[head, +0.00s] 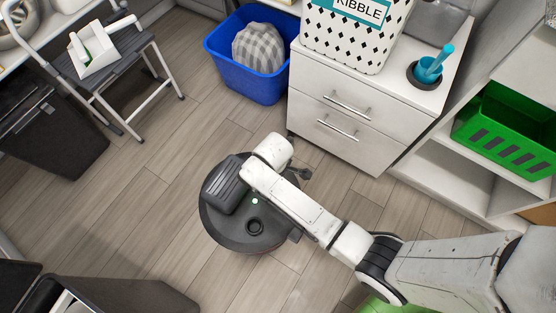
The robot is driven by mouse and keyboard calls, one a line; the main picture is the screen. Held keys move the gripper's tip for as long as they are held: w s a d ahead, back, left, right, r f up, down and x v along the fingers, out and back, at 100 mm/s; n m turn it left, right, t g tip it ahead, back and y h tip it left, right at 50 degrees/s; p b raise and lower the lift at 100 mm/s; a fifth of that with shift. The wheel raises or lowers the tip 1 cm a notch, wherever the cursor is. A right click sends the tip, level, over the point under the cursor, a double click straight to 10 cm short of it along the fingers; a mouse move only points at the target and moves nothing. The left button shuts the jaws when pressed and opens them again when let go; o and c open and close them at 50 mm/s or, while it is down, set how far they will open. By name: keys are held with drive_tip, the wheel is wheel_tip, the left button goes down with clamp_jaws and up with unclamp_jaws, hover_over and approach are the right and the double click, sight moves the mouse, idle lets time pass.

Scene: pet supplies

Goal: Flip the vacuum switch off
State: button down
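A round black vacuum (232,238) lies on the floor in the middle of the head view. A ribbed dark block (226,186) sits over its upper left part; I cannot tell whether it belongs to the vacuum. A small green light (254,201) glows near the middle of the top, with a round dark knob or socket (254,227) below it. My white arm reaches in from the lower right, and its far end is over the vacuum's upper right edge. My gripper's fingertips cannot be made out. I cannot tell which part is the switch.
A white drawer cabinet (345,130) stands behind the vacuum, with a blue bin (268,82) to its left. A green crate (510,128) sits on white shelving at right. A step stool (108,62) and black bin (50,130) stand upper left. Floor left of the vacuum is clear.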

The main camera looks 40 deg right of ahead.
drive_tip(key=shift+f, duration=0.45)
idle(0.3)
wheel_tip(320, 180, up, 7)
drive_tip(key=p, duration=0.7)
idle(0.7)
